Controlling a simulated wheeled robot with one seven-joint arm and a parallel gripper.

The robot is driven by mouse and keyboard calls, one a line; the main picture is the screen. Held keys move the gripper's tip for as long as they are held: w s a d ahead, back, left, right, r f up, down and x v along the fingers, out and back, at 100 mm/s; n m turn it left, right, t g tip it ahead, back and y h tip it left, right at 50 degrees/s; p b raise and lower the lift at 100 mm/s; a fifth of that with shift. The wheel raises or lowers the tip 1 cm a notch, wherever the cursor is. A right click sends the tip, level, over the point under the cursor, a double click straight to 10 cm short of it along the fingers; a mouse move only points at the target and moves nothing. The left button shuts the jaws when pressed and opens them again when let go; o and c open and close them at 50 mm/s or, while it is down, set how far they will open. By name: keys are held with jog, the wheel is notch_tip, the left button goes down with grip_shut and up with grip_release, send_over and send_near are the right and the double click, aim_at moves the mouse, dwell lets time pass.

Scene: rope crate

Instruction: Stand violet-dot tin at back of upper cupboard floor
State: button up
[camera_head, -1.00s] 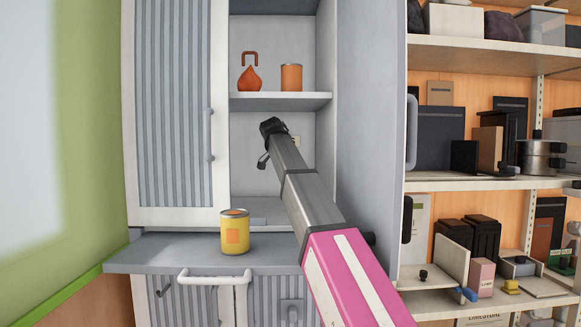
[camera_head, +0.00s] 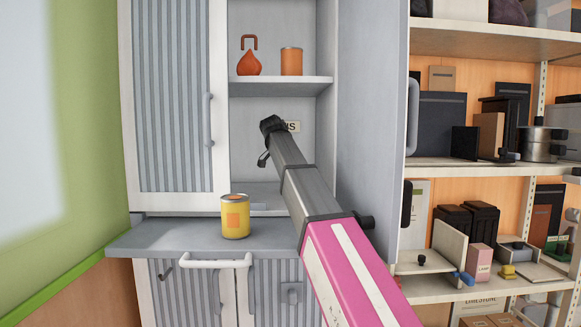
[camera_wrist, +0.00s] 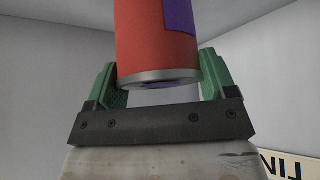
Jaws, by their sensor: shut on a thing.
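A red tin (camera_wrist: 145,35) with a violet patch is between the green fingers of my gripper (camera_wrist: 160,84) in the wrist view. The gripper is shut on it. The tin's top is out of frame, and its silver bottom rim shows. In the head view my arm reaches into the open upper cupboard, its dark end below the inner shelf (camera_head: 280,86). The fingers and held tin cannot be made out there. The upper cupboard floor (camera_head: 258,197) lies below my arm's end, partly covered by the arm.
An orange tin (camera_head: 291,61) and an orange handled object (camera_head: 249,62) stand on the inner shelf. A yellow tin (camera_head: 236,217) stands on the ledge (camera_head: 165,236) in front. The open right door (camera_head: 365,110) flanks my arm. A lettered label (camera_head: 294,127) is on the back wall.

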jog(key=shift+f, duration=0.45)
dwell(0.3)
jog(key=o, duration=1.2)
jog(key=v, duration=1)
jog(key=shift+s+a+r, duration=0.15)
jog(key=shift+r, duration=0.15)
